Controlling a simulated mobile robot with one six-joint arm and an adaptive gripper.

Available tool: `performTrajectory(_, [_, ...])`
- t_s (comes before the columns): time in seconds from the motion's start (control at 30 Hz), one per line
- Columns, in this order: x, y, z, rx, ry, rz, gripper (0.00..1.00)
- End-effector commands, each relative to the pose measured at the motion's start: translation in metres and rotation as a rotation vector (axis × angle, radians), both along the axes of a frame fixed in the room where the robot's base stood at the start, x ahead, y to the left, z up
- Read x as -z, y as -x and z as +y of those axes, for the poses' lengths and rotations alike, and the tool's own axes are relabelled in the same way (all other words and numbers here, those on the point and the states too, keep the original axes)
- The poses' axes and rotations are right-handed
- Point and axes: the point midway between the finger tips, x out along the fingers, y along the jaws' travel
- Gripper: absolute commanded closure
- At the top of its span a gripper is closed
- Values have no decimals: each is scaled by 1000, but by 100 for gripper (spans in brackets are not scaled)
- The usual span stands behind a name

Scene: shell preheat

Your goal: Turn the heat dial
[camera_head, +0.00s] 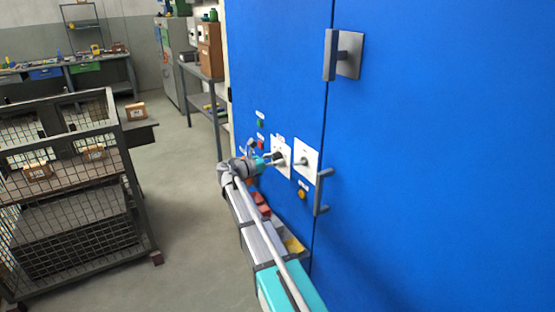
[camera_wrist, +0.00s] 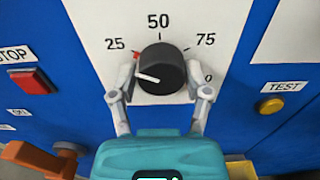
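The heat dial (camera_wrist: 166,66) is a round black knob on a white plate (camera_wrist: 105,22) marked 25, 50 and 75. Its white pointer line points left, below the 25, and a small red mark shows at its left edge. In the head view the dial (camera_head: 279,158) is on the blue cabinet front. My gripper (camera_wrist: 160,96) is open, with one fingertip to the lower left of the knob and one to the lower right. The right fingertip partly covers the number at the lower right.
A red STOP button (camera_wrist: 31,81) and an orange lever (camera_wrist: 40,158) are left of the dial. A yellow TEST button (camera_wrist: 271,106) is to the right. A second white plate with a knob (camera_head: 304,161) and a door handle (camera_head: 321,192) are nearby. A mesh cage (camera_head: 82,215) stands left.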

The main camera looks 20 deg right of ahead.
Motion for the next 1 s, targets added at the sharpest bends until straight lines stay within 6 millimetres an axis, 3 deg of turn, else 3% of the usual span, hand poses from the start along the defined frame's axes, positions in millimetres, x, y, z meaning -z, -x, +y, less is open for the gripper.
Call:
performTrajectory(0.03, [0, 0, 0, -2, 0, 0, 59])
performTrajectory(0.2, [0, -1, 0, -3, 0, 0, 90])
performTrajectory(0.73, [0, -3, 0, -6, -9, -56, 90])
performTrajectory(0.77, [0, -3, 0, -6, -9, -56, 39])
performTrajectory(0.93, [0, -2, 0, -5, -10, -56, 7])
performTrajectory(1.0, [0, -2, 0, -4, -10, -56, 7])
